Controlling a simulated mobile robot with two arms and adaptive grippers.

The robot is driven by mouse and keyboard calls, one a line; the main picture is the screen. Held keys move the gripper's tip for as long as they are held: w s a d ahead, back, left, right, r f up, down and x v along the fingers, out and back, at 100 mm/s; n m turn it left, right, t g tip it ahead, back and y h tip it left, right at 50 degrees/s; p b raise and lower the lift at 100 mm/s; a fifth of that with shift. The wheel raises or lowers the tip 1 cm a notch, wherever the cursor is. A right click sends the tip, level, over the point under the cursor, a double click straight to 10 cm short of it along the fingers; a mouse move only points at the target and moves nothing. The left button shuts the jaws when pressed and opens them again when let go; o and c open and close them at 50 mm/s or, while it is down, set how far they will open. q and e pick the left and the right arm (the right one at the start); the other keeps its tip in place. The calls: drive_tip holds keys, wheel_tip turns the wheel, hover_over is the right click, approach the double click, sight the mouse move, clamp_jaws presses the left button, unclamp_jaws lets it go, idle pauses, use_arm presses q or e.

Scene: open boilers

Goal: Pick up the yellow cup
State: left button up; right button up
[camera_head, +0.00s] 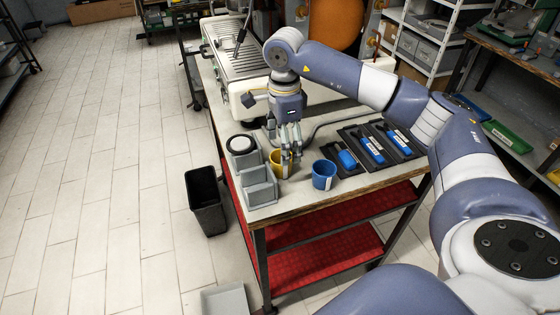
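The yellow cup (277,167) stands on the workbench in the camera_head view, between the grey bins and the blue cup. My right gripper (289,150) points down at it from above, with its fingers at the cup's rim. The fingers overlap the cup's upper part and hide some of it. I cannot tell if they press on the wall or how far apart they are. My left gripper is not in view.
A blue cup (324,176) stands close to the right of the yellow cup. Grey bins (259,185) are on its left. Black trays (362,147) with blue-handled items lie further right. A coffee machine (225,62) stands behind. A black bin (206,204) is on the floor.

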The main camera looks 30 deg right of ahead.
sight(281, 172)
wheel_tip(281, 172, down, 2)
drive_tip(key=shift+w+f+p, duration=0.1)
drive_tip(key=shift+w+p, duration=0.05)
drive_tip(key=shift+p, duration=0.3)
wheel_tip(281, 172, down, 4)
drive_tip(key=shift+w+a+r+p, duration=0.15)
drive_tip(key=shift+r+p, duration=0.1)
drive_tip(key=shift+p, duration=0.6)
drive_tip(key=shift+f, duration=0.5)
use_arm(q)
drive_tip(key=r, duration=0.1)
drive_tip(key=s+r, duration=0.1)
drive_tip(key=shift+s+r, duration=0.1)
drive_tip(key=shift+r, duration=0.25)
use_arm(e)
drive_tip(key=c, duration=1.2)
